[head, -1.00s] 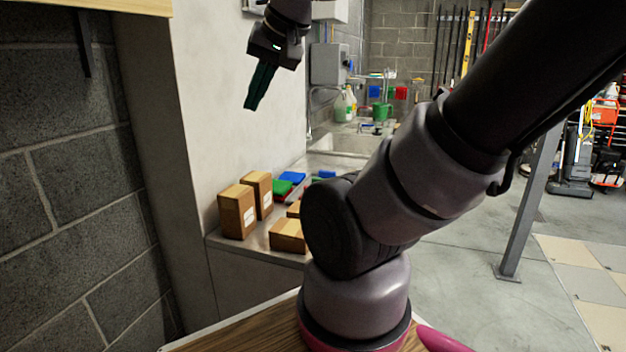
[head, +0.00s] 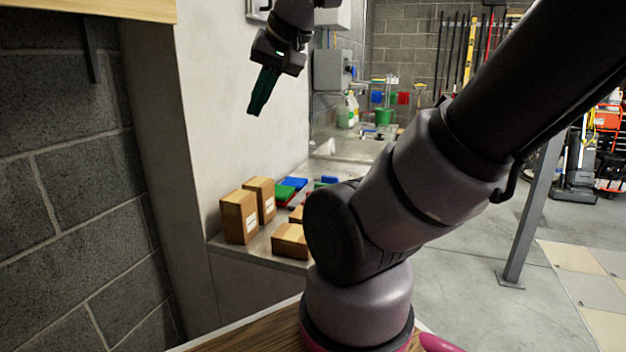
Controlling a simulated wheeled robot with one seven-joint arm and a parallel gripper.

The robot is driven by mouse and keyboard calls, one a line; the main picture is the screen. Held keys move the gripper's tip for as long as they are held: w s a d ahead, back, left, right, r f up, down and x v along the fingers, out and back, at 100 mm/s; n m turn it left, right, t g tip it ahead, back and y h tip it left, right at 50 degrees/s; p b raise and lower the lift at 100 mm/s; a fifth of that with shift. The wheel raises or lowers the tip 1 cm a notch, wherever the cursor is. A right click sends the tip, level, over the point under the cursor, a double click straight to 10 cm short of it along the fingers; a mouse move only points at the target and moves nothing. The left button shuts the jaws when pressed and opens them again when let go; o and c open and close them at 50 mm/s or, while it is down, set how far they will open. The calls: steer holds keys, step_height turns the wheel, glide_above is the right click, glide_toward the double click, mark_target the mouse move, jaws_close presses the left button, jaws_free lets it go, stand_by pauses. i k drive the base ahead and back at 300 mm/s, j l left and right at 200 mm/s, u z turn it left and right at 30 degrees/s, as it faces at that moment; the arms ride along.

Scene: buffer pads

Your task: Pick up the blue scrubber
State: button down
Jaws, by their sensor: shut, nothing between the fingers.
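In the head view, a blue pad (head: 293,183) lies on the grey counter behind the cardboard boxes, with a green pad (head: 284,192) just in front of it. Another blue piece (head: 329,180) shows to the right, partly hidden by my arm. I cannot tell which blue one is the scrubber. My gripper (head: 257,108) hangs in the air at the upper left, in front of the pale wall, well above the counter. Its dark green fingers are shut and empty, pointing down and slightly left.
My arm hides the counter's right part. A sink (head: 352,147) with bottles lies beyond. A grey post (head: 533,210) stands at right, with open floor around it.

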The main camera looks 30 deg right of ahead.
mark_target(327, 179)
steer(key=i+l+u, duration=0.15)
steer(key=l+u, duration=0.15)
steer(key=l, duration=1.15)
steer(key=l+u, duration=0.3)
steer(key=l, duration=1.2)
steer(key=k+j, duration=0.05)
